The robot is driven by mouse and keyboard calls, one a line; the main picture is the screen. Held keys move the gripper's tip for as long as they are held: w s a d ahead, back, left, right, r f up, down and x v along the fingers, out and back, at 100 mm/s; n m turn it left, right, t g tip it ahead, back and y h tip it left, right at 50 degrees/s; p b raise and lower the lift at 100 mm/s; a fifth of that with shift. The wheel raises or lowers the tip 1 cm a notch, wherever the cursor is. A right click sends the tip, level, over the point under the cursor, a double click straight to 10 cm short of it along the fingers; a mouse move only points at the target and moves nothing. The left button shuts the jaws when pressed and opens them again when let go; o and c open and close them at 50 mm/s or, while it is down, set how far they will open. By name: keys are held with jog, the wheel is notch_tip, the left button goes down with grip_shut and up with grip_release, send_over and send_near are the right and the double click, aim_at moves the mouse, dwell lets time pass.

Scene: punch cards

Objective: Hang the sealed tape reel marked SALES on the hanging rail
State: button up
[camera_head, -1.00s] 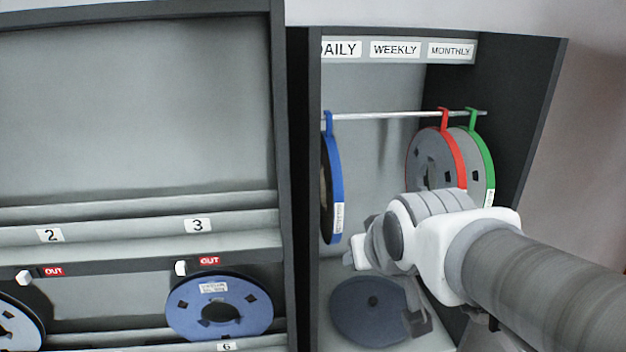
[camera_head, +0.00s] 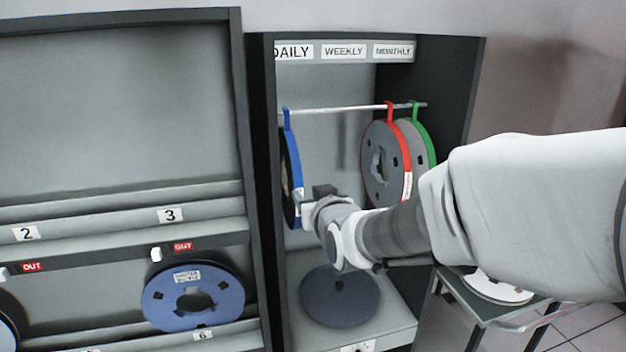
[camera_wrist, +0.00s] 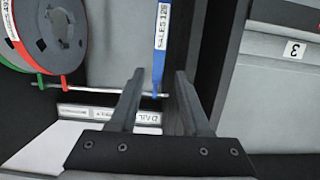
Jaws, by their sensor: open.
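The blue-banded reel (camera_head: 290,165) hangs by its blue hook at the left end of the hanging rail (camera_head: 340,108), under the DAILY sign. In the wrist view its blue band (camera_wrist: 158,72) shows edge-on with a white label reading SALES and a number. My gripper (camera_wrist: 158,78) is open. Its two fingers show on either side of the band in the wrist view; I see no contact. In the head view my gripper (camera_head: 310,193) is at the reel's right edge, with its fingers mostly hidden. The rail (camera_wrist: 105,91) also crosses the wrist view.
A red-banded reel (camera_head: 380,165) and a green-banded reel (camera_head: 424,140) hang at the rail's right. A dark disc (camera_head: 340,297) lies on the cabinet floor. A blue reel (camera_head: 165,300) stands in the left rack. A side table (camera_head: 480,305) holds a white disc.

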aim_at(298, 178)
jog(key=shift+w+t, duration=0.2)
jog(key=shift+t, duration=0.1)
jog(key=b+x, duration=0.1)
jog(key=x, duration=0.9)
jog(key=shift+f+b, duration=0.1)
jog(key=shift+b, duration=0.2)
jog(key=shift+x, duration=1)
grip_shut()
dwell(0.3)
jog(key=shift+a+r, duration=0.1)
jog(key=shift+r, duration=0.2)
jog(key=shift+r, duration=0.15)
